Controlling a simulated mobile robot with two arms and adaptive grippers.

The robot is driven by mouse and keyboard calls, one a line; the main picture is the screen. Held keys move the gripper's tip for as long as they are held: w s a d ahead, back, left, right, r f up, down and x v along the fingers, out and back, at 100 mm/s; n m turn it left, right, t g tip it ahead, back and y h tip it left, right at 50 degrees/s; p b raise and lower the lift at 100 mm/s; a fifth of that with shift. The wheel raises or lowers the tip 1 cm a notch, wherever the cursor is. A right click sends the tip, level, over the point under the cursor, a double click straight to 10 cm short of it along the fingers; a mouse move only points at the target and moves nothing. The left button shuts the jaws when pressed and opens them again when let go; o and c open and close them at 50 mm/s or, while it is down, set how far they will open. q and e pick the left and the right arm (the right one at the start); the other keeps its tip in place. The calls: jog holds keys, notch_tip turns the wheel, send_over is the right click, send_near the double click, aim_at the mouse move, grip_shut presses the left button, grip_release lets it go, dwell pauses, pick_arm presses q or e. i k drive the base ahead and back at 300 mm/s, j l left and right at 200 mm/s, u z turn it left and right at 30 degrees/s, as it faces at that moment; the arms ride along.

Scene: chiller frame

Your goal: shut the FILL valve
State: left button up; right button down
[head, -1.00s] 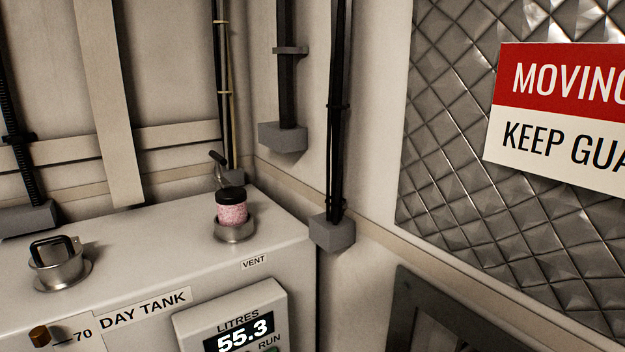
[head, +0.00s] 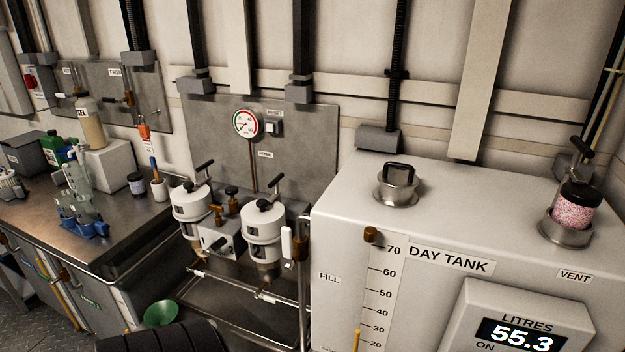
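The FILL label (head: 329,279) is on the left part of the day tank's front (head: 335,235), left of the level scale. Just left of the tank, a white upright handle (head: 287,243) sits beside a brownish fitting on a pipe (head: 303,240). I cannot tell for sure whether this is the FILL valve or how it is set. Neither of my grippers is in view.
A jar of pink grains (head: 576,207) sits in the vent opening. Two white filter housings (head: 263,222) and a gauge (head: 246,124) are left of the tank. A cluttered steel bench (head: 110,235) is further left.

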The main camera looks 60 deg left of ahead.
aim_at(286, 232)
jog(key=u, duration=1.85)
